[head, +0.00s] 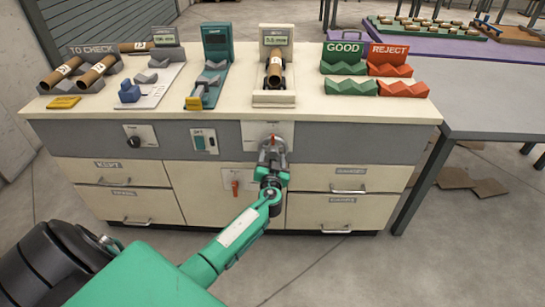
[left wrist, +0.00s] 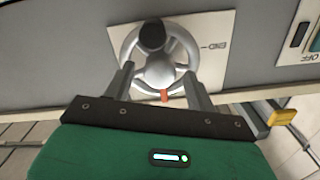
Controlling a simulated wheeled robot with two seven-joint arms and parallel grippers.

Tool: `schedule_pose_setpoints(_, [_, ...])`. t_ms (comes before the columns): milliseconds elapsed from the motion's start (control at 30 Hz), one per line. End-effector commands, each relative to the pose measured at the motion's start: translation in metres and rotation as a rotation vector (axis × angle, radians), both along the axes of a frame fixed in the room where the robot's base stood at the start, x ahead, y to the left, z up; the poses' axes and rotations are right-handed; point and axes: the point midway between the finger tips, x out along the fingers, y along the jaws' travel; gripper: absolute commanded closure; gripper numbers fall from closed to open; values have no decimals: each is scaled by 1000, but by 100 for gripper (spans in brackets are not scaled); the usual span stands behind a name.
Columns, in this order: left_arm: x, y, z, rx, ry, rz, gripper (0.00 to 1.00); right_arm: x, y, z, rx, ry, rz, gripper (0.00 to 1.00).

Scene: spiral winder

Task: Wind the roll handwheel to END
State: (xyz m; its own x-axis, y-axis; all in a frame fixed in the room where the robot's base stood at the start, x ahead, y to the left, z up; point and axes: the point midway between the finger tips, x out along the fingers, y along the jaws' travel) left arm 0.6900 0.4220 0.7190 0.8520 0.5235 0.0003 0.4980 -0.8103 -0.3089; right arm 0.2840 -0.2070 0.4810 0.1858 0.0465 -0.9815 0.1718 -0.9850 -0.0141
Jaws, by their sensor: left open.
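The roll handwheel (left wrist: 184,48) is a grey spoked wheel with a round hub and a black knob (left wrist: 152,36) on its rim. It sits on a pale plate (left wrist: 222,40) with dark lettering I cannot read surely. A small orange-red mark (left wrist: 164,96) shows at the wheel's near edge. My left gripper (left wrist: 158,78) is open, with one finger on each side of the wheel's near part. I cannot tell whether the fingers touch it. In the head view my left gripper (head: 272,155) is in front of the bench and hides most of the wheel. My right gripper is out of view.
On the bench front are a dark knob (head: 134,141), an OFF switch (head: 205,141) and an orange-red lever (head: 235,185). Drawers (head: 345,180) lie below. On top are cardboard tubes (head: 97,70), a central stand (head: 274,98) and green and red racks. The floor in front is clear.

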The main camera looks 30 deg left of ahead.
Motion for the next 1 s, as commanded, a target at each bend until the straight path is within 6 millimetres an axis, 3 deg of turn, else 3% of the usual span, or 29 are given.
schedule_pose_setpoints(367, [6, 3, 0, 1, 1, -1, 44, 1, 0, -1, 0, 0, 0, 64])
schedule_pose_setpoints(600, [5, 3, 0, 0, 0, -1, 87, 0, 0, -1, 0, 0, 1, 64])
schedule_pose_setpoints(633, [5, 3, 0, 0, 0, -1, 88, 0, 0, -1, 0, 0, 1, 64])
schedule_pose_setpoints(1000, [5, 3, -1, 52, 32, -1, 88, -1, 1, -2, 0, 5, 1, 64])
